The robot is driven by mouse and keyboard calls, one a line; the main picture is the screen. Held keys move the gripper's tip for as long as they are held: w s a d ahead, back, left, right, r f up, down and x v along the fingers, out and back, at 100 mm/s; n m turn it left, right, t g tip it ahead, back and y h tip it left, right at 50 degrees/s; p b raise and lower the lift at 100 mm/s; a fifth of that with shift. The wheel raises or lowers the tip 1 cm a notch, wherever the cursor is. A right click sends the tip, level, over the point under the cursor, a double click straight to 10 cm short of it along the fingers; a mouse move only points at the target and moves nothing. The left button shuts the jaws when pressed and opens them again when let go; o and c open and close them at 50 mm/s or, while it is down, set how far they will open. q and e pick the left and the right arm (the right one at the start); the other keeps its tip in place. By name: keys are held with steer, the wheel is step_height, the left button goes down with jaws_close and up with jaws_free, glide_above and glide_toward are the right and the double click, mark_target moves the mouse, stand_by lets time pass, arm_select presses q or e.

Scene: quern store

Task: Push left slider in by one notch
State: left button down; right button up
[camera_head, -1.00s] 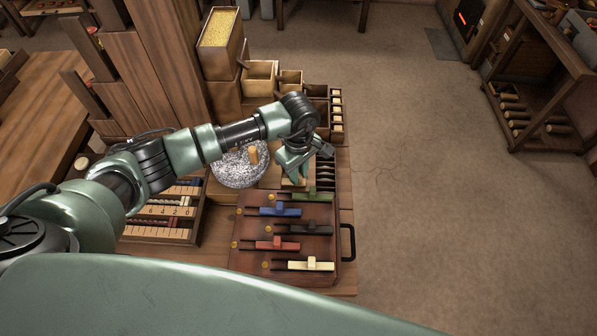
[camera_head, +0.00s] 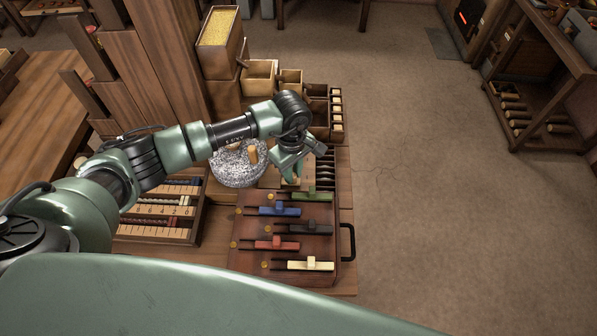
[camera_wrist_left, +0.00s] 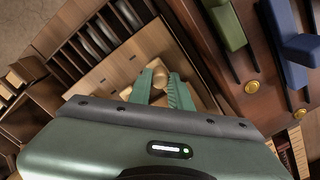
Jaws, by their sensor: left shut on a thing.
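My left gripper (camera_head: 289,176) is over the pale wooden board (camera_head: 270,178) just beyond the dark slider panel (camera_head: 318,246). In the left wrist view its green fingers (camera_wrist_left: 160,88) are shut on a small pale wooden knob (camera_wrist_left: 159,75); the fingers partly hide it. Other pale rounded pieces (camera_wrist_left: 208,101) lie beside the fingers. The panel carries a green slider (camera_head: 312,196), a blue slider (camera_head: 279,211), a black slider (camera_head: 303,230), a red slider (camera_head: 275,244) and a cream slider (camera_head: 311,265). The gripper is apart from these. My right gripper is not in view.
A speckled stone quern (camera_head: 238,172) with a wooden handle stands close left of the gripper. A slotted rack (camera_head: 325,178) is close right. A bead frame (camera_head: 168,210) stands left of the panel, and a black handle (camera_head: 348,242) sticks out right. Open floor lies to the right.

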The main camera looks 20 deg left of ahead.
arm_select(q)
steer(key=shift+s+a, duration=0.15)
steer(key=shift+a, duration=0.65)
steer(key=c, duration=1.3)
jaws_free()
steer(key=shift+s+a, duration=0.1)
steer(key=shift+r, duration=0.1)
steer(key=shift+r, duration=0.3)
step_height(320, 180, up, 7)
steer(key=b, duration=0.1)
